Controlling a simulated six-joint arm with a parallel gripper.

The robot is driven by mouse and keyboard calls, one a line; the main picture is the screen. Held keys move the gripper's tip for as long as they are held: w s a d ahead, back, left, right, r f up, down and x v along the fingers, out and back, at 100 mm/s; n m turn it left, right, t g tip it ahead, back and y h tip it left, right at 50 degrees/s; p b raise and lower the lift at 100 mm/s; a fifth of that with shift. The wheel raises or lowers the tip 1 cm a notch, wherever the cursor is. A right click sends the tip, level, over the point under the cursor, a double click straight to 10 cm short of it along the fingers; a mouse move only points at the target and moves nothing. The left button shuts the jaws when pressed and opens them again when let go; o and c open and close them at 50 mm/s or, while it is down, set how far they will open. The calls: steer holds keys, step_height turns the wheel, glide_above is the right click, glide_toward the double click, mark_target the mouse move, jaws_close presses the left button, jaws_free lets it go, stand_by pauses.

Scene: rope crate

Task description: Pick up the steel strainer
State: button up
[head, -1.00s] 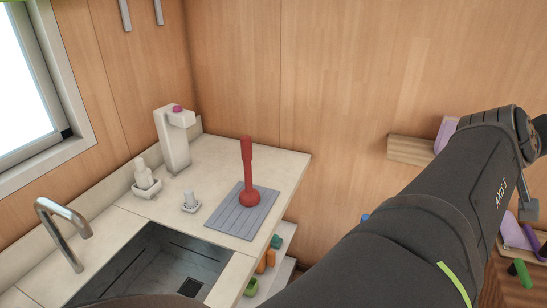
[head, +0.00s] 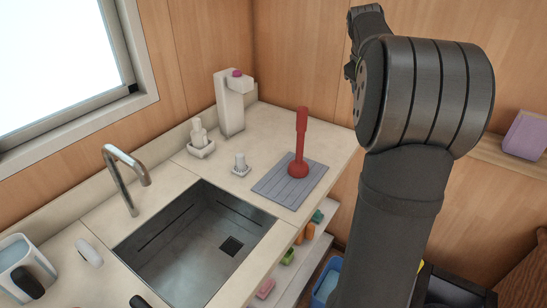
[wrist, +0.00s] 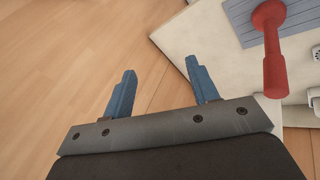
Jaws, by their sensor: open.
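A small pale grey piece with a knob on a round base (head: 240,164) stands on the counter between the sink and the grey ribbed mat; it looks like the steel strainer. In the wrist view, small pale items are cut off at the right edge, and I cannot tell which is the strainer. My gripper (wrist: 162,65) is open and empty, its two blue fingers apart over the wooden floor beside the counter corner. In the head view my arm hides most of the gripper. The strainer is well away from the fingers.
A red plunger (head: 301,145) stands upright on the grey mat (head: 275,187); it also shows in the wrist view (wrist: 272,45). A white dispenser (head: 229,110) and a soap-holder-like dish (head: 201,147) stand behind. The sink (head: 190,250) and faucet (head: 128,175) lie left.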

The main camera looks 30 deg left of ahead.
steer(key=s+a+f+n+g+y, duration=0.1)
steer(key=s+a+f+n+g, duration=0.2)
steer(key=a, duration=0.8)
steer(key=s+a+f+n, duration=0.2)
steer(key=s+a+f, duration=0.25)
steer(key=a, duration=0.65)
steer(key=n+g, duration=0.3)
glide_above(240, 155)
step_height(240, 155, down, 4)
steer(key=shift+h, duration=0.3)
steer(key=f, duration=1)
steer(key=shift+a+f, duration=0.3)
steer(key=shift+a, duration=0.05)
steer(key=shift+d+f, duration=0.2)
steer(key=shift+f, duration=1.4)
steer(key=shift+d+f, duration=0.2)
steer(key=shift+f, duration=1.4)
jaws_close()
steer(key=shift+r, duration=0.1)
